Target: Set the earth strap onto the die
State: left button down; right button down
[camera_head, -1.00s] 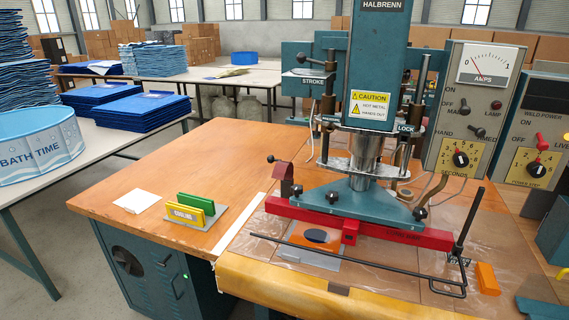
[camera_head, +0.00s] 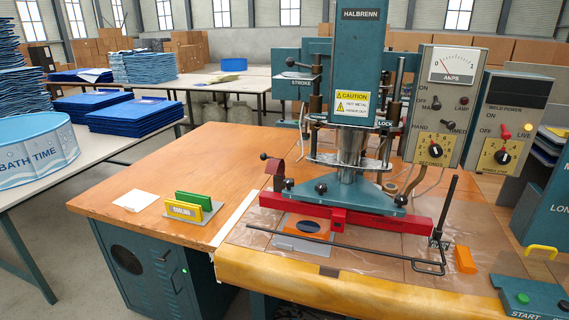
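The welding press (camera_head: 360,120) stands on the right part of the bench. Under its teal foot (camera_head: 345,195) is a long red bar (camera_head: 400,222), which looks like the die, just above the clear sheet. A dark red upright piece with a black knob (camera_head: 275,170) stands at the bar's left end. A black post (camera_head: 447,205) stands at its right end, with a small unreadable label at its foot. I cannot tell for sure which part is the earth strap, or whether it touches the die. Neither of my grippers is in view.
A thin black rod (camera_head: 340,247) crosses in front of the bar. An orange piece with a dark oval (camera_head: 307,227) lies beneath. An orange block (camera_head: 465,259) lies right, near a START box (camera_head: 535,298). Yellow and green plates (camera_head: 190,207) stand left.

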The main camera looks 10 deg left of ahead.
aim_at(275, 166)
jog(key=z, duration=0.45)
jog(key=k, duration=1.05)
jog(key=i, duration=0.45)
jog(key=u, duration=0.85)
jog(key=i, duration=1.5)
jog(key=z, duration=0.7)
